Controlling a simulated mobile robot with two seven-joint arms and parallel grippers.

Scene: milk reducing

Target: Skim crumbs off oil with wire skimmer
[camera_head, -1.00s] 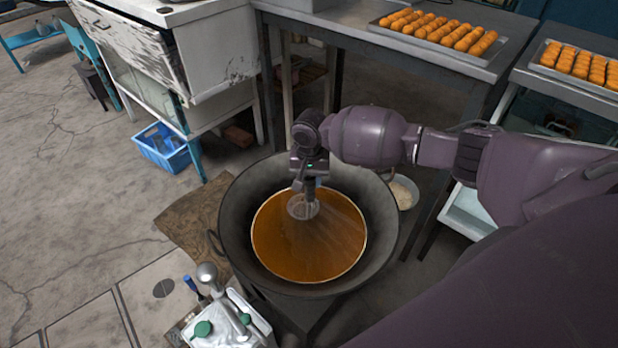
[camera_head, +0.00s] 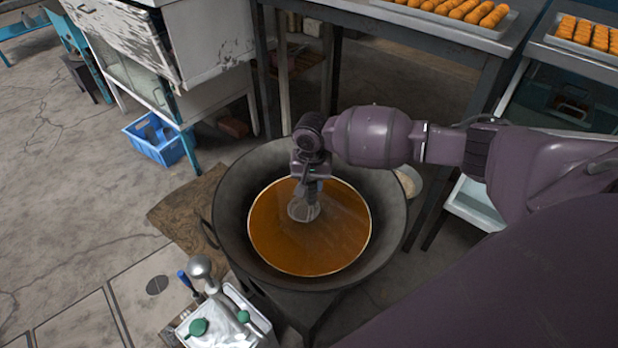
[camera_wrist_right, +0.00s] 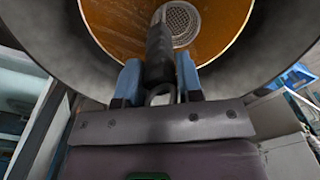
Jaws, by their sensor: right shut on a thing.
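A large dark wok (camera_head: 232,215) holds orange-brown oil (camera_head: 325,240). My right gripper (camera_head: 311,186) is above the wok, shut on the handle of the wire skimmer (camera_head: 302,208). In the right wrist view the blue fingertips of my right gripper (camera_wrist_right: 158,82) clasp the dark handle. The round mesh head of the skimmer (camera_wrist_right: 180,22) is at the oil, toward the far left part of its surface in the head view. I cannot tell how deep it sits. No crumbs can be made out on the oil. My left gripper is not in view.
Trays of fried rolls (camera_head: 470,15) stand on a metal table at the back right. A blue crate (camera_head: 160,140) is on the floor at left. A pale bowl (camera_head: 408,181) is behind my arm.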

